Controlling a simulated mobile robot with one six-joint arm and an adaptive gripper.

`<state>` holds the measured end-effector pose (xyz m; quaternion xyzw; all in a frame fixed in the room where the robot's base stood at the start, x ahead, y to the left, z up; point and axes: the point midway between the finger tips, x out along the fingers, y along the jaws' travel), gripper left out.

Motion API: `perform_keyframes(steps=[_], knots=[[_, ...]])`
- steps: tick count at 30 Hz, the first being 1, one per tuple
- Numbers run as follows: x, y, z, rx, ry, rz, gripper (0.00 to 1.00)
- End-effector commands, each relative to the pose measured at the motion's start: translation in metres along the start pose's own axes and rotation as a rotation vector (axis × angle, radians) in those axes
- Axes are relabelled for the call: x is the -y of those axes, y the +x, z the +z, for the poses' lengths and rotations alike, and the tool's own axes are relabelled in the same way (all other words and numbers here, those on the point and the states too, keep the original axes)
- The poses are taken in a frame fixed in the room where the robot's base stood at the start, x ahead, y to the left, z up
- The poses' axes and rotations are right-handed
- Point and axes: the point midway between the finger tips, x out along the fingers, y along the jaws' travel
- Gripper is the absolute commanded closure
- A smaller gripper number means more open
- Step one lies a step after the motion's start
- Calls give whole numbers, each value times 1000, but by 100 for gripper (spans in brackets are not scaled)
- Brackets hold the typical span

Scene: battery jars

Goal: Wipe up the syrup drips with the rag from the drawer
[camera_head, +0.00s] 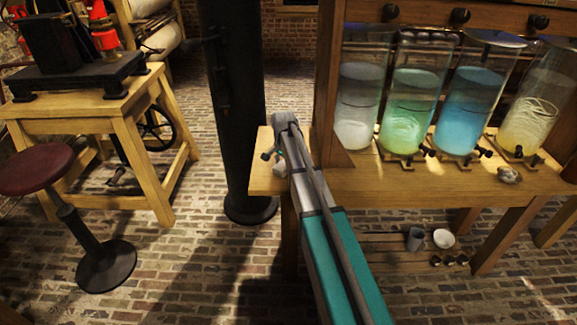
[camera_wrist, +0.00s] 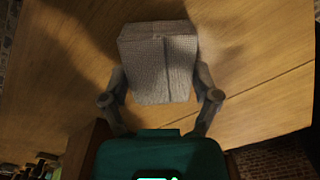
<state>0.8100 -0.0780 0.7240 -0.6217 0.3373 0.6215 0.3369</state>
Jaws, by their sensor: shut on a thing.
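My gripper (camera_wrist: 160,98) is shut on a folded grey woven rag (camera_wrist: 158,62), its fingers on both sides of it in the wrist view. Wooden tabletop lies behind the rag there; I cannot tell whether they touch. In the head view my gripper (camera_head: 274,154) is at the left end of the wooden bench (camera_head: 262,182), left of the jars, and my arm hides most of it. A small pale part beside it may be the rag. I cannot make out any syrup drips in either view.
Several tall glass jars with taps, including a green one (camera_head: 411,95) and a blue one (camera_head: 470,100), stand along the bench. A small crumpled grey lump (camera_head: 508,175) lies at the right. A dark column (camera_head: 232,100) stands close left of the bench.

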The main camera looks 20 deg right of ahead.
Motion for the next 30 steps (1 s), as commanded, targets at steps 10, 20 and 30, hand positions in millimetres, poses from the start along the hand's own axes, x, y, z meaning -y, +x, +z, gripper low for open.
perform_keyframes(steps=[10,20,30], knots=[[11,2,9,2,-2,-2,59],[12,2,10,3,-2,-4,59],[26,0,21,3,-3,-3,59]])
